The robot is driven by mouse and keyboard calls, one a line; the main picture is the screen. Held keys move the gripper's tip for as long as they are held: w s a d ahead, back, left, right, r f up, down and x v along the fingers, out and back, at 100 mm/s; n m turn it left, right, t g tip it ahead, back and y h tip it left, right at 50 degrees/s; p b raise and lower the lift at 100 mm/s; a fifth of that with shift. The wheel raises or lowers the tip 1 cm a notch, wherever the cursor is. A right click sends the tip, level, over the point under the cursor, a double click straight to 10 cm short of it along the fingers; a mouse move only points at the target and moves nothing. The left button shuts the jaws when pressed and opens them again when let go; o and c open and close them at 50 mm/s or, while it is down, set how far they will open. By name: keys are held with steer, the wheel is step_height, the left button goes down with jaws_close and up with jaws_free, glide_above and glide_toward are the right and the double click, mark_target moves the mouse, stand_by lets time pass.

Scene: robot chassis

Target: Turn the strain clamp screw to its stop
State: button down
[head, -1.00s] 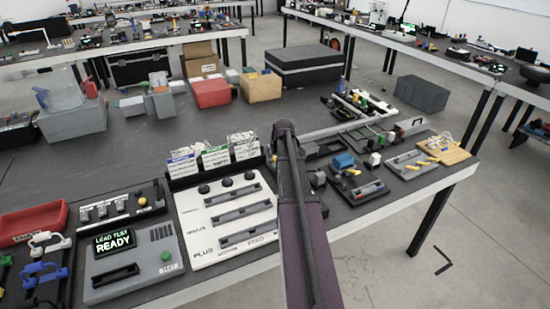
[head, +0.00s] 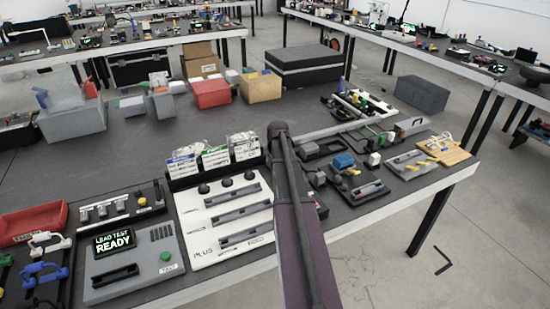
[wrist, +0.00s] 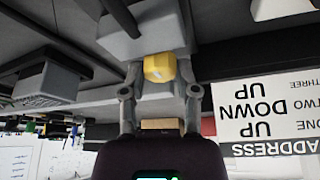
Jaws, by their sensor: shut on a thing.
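In the wrist view, a yellow faceted knob (wrist: 159,67), which I take to be the strain clamp screw, sits between the two fingertips of my gripper (wrist: 160,74). The fingers are shut on its sides. Behind the knob is a grey block (wrist: 120,45) with a dark bar against it, likely the clamp body. How far the screw is turned cannot be told. In the head view my arm hides the gripper and the clamp.
A printed card (wrist: 265,115) stands close on the right in the wrist view, and a grey ribbed block (wrist: 48,83) on the left. In the head view, a white panel (head: 207,232) and a tester reading READY (head: 150,262) stand left of my arm; small fixtures (head: 365,188) stand right.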

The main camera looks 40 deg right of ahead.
steer(key=shift+c, duration=1.8)
jaws_free()
steer(key=shift+d+n, duration=0.1)
steer(key=shift+n, duration=0.5)
